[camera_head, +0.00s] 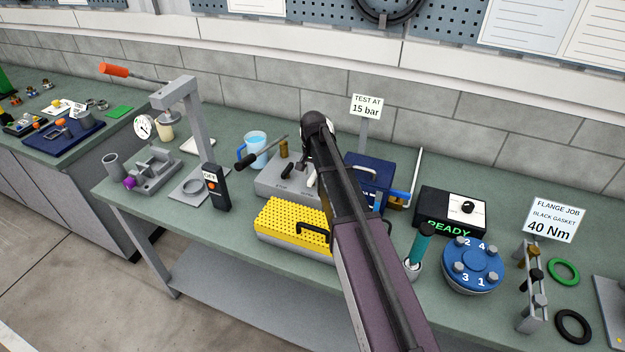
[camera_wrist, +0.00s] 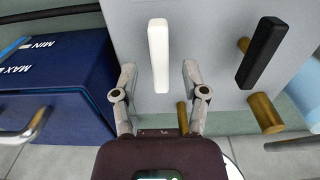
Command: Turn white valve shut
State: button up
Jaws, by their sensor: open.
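The white valve handle (camera_wrist: 158,55) is a plain bar on the grey block (camera_wrist: 205,25), upright in the wrist view. My gripper (camera_wrist: 159,72) is open, one finger on each side of the bar's lower end, with visible gaps; I cannot tell its height above the bar. A similar black handle (camera_wrist: 262,52) stands to the right, slightly tilted, beside brass fittings (camera_wrist: 266,113). In the head view the grey block (camera_head: 268,187) is mid-bench, with the white handle (camera_head: 311,178) partly hidden by my arm and the black handle (camera_head: 287,171) to its left.
A blue box (camera_wrist: 60,90) marked MIN and MAX is close on the left in the wrist view. In the head view a yellow perforated case (camera_head: 285,222) is in front of the block, a blue mug (camera_head: 258,145) behind left, and a "TEST AT 15 bar" sign (camera_head: 366,106) behind.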

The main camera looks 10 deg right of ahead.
jog(key=shift+f+b, duration=0.35)
jog(key=shift+f, duration=0.2)
grip_shut()
